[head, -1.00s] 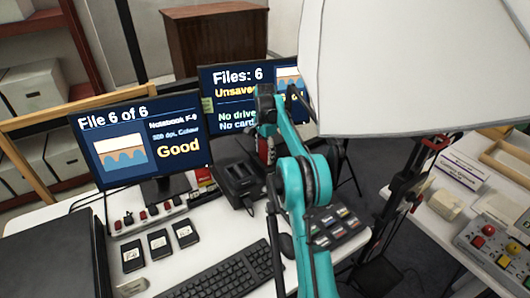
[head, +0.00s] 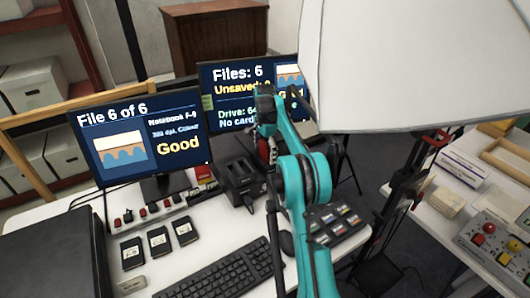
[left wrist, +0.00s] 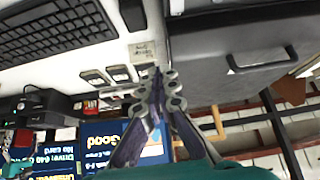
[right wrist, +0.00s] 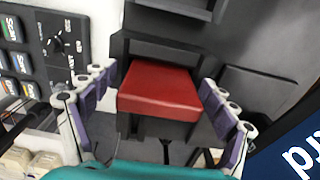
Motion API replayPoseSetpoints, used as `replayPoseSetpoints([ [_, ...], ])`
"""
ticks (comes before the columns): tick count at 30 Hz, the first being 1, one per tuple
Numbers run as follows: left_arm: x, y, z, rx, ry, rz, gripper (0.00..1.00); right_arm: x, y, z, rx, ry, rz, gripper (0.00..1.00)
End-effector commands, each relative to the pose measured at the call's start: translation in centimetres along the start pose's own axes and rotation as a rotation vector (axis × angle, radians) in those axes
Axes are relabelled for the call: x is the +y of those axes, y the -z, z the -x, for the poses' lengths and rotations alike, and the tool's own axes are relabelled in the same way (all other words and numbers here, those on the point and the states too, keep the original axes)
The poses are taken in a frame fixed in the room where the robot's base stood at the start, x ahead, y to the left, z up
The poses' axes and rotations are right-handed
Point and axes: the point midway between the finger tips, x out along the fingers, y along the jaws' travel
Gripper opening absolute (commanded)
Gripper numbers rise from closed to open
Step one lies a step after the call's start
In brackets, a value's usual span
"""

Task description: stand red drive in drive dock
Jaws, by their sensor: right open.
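The red drive (right wrist: 160,92) stands in the black drive dock (right wrist: 145,48) in the right wrist view, its red end facing the camera. My right gripper (right wrist: 162,90) is open, with one finger on each side of the drive and visible gaps between. In the head view the drive dock (head: 238,180) stands on the desk below the monitors, partly behind my right arm. A bit of red shows by my right gripper (head: 267,150) there. My left gripper (left wrist: 164,73) shows only in its wrist view, with its fingertips together and nothing between them.
Two monitors (head: 150,140) stand behind the dock; the right one reads "Drive: 64". A keyboard (head: 225,272), several black cartridges (head: 159,241) and a button pad (head: 335,222) lie around it. A large white shade (head: 420,70) hangs at the upper right.

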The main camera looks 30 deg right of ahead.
Motion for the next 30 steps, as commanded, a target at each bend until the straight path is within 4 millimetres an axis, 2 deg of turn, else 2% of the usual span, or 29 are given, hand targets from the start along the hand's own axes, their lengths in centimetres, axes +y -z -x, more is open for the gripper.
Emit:
replayPoseSetpoints([
  [5, 0.0, 0.0, 0.0, 0.000, 0.000, 0.000, 0.00, 0.0, 0.0, 0.9, 0.000, 0.000, 0.000, 0.86],
  [18, 0.0, 0.0, 0.0, 0.000, 0.000, 0.000, 0.00, -0.1, 0.0, 9.7, 0.000, 0.000, 0.000, 0.86],
  [24, 0.0, 0.0, 0.0, 0.000, 0.000, 0.000, 0.00, -0.1, 0.0, 11.5, 0.000, 0.000, 0.000, 0.86],
  [30, 0.0, 0.0, 0.0, 0.000, 0.000, 0.000, 0.00, 0.0, 0.0, 12.0, 0.000, 0.000, 0.000, 0.86],
])
